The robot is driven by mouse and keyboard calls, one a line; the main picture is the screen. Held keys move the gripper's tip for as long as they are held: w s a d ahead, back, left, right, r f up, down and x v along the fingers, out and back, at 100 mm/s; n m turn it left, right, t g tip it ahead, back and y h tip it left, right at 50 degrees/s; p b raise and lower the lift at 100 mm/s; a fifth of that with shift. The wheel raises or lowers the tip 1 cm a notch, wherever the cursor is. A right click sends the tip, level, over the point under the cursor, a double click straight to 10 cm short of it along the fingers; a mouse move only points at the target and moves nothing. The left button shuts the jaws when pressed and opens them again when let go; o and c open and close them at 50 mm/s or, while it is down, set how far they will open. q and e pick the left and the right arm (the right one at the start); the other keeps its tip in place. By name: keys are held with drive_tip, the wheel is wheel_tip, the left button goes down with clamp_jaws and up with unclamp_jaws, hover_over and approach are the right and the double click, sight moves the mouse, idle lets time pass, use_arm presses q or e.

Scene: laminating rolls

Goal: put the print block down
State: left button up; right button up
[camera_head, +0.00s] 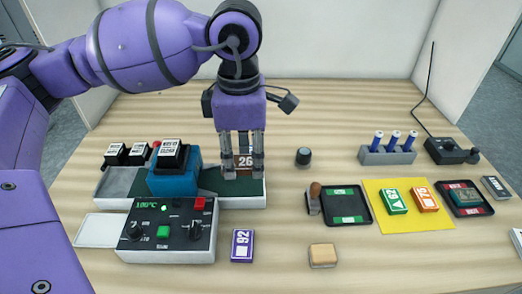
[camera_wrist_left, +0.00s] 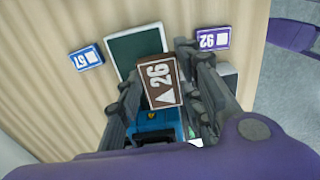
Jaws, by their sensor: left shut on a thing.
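The print block (camera_head: 245,161) is brown with a white 26, held between the fingers of my left gripper (camera_head: 243,168). It also shows in the left wrist view (camera_wrist_left: 163,82), tilted between the fingers (camera_wrist_left: 160,92). The gripper points down over the dark green bed (camera_head: 240,186) at the right end of the blue press (camera_head: 173,183). In the left wrist view, the block overlaps part of this green bed (camera_wrist_left: 135,48). Whether the block's underside touches the bed is hidden by the fingers. My right gripper is not in view.
A purple 92 block (camera_head: 242,245) lies nearby. A blue 57 block (camera_wrist_left: 86,57) lies beside the bed. Right: black tray (camera_head: 345,220), yellow mat (camera_head: 405,222) with green and orange blocks, marker rack (camera_head: 385,156).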

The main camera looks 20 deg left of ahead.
use_arm(q)
hover_over(241, 180)
drive_tip(key=f, duration=0.5)
drive_tip(key=shift+s+d, duration=0.15)
drive_tip(key=shift+s, duration=0.1)
drive_tip(key=shift+w+a+f, duration=0.15)
drive_tip(key=shift+f, duration=0.85)
drive_tip(key=shift+w+a+f, duration=0.1)
drive_tip(key=shift+f, duration=0.85)
drive_tip(key=shift+f, duration=0.2)
drive_tip(key=o, duration=1.1)
wheel_tip(241, 180, up, 12)
drive_tip(key=shift+r, duration=0.25)
